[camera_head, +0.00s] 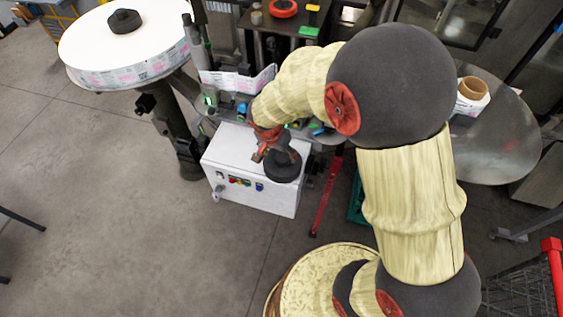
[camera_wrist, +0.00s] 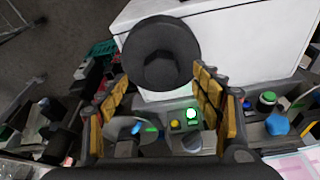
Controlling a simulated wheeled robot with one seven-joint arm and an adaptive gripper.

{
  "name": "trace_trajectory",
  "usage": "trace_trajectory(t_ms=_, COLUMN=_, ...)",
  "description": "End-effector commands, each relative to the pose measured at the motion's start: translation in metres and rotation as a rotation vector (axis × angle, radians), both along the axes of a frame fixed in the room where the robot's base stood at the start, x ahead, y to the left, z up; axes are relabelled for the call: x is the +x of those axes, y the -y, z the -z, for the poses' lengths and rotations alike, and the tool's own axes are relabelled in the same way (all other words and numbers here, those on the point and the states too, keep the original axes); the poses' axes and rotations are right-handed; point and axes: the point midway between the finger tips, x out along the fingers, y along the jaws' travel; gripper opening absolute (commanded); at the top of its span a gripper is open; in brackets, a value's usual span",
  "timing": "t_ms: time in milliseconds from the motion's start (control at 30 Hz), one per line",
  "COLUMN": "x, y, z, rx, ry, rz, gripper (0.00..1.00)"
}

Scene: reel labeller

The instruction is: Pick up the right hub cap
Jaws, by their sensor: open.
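The right hub cap (camera_head: 287,173) is a dark grey round piece with a flange and a raised hub, over the top of the white control box (camera_head: 232,158). My gripper (camera_head: 268,150) is just at the upper left of the cap in the head view. Its two yellow-padded fingers (camera_wrist: 161,80) are spread apart, with the cap's lower edge between their tips. I cannot tell whether they touch it.
A white label reel (camera_head: 85,45) with another dark hub cap (camera_head: 125,21) stands at left. A metal disc (camera_head: 505,140) carrying a small label roll (camera_head: 471,101) is at right. Labeller parts and coloured buttons (camera_wrist: 192,113) are close below the fingers.

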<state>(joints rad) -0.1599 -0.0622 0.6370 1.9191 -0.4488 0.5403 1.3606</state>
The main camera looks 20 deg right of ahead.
Motion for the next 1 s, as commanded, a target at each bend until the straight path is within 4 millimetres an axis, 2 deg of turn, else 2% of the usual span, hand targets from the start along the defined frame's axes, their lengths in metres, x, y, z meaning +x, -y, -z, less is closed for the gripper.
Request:
trace_trajectory(t_ms=233, x=0.012, y=0.009, z=0.031, rx=-0.001, ry=-0.004, rz=0.0, gripper=0.66)
trace_trajectory(t_ms=400, x=0.015, y=0.012, z=0.045, rx=0.0, ry=-0.002, rz=-0.001, gripper=0.66)
trace_trajectory(t_ms=667, x=0.015, y=0.012, z=0.046, rx=0.0, ry=0.0, rz=-0.001, gripper=0.65)
trace_trajectory(t_ms=1000, x=0.015, y=0.012, z=0.046, rx=0.0, ry=-0.001, rz=-0.002, gripper=0.46)
